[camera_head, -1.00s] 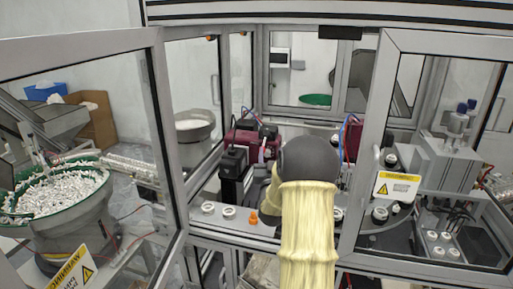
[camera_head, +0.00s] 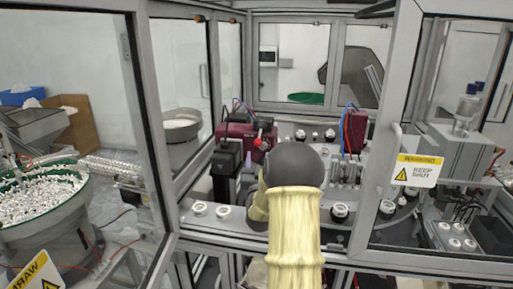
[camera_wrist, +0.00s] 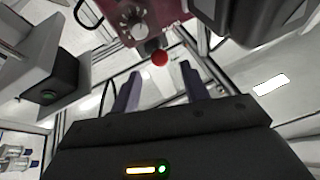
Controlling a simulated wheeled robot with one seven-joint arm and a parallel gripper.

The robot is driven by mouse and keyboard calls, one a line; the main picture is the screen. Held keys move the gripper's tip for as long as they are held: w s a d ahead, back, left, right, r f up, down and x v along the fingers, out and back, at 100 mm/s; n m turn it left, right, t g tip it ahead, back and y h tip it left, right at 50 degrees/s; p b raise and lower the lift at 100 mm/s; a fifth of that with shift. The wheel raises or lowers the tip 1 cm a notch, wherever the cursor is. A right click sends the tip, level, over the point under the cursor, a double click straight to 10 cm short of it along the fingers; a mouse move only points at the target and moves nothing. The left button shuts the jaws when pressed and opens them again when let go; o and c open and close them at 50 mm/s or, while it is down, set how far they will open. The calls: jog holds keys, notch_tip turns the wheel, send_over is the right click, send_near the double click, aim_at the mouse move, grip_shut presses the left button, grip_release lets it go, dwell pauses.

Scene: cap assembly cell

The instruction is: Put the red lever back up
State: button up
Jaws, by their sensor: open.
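The red lever shows as a small red ball knob (camera_head: 257,143) on the front of the dark red machine (camera_head: 236,131) at the back of the cell. In the wrist view the red knob (camera_wrist: 159,58) is below the machine body (camera_wrist: 140,18), just beyond and between my fingers. My gripper (camera_wrist: 158,82) is open and empty, with its two purple-grey fingers apart and not visibly touching the knob. In the head view my arm's dark wrist and yellow sleeve hide the gripper's fingers almost wholly.
A black block-shaped unit (camera_head: 226,165) stands left of my arm, close to the red machine. White round caps (camera_head: 199,208) sit along the front rail. Glass doors in grey frames (camera_head: 150,120) stand open at both sides, the right one bearing a warning sign (camera_head: 418,171).

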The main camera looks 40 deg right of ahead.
aim_at(258, 144)
jog(key=shift+s+r, duration=0.1)
jog(key=shift+s, duration=0.05)
jog(key=p+x, duration=0.4)
jog(key=x, duration=0.2)
jog(key=shift+r, duration=0.15)
jog(key=shift+w+d+r+p, duration=0.1)
jog(key=shift+w+d+p, duration=0.3)
jog(key=shift+w, duration=0.25)
jog(key=shift+c, duration=0.5)
grip_shut()
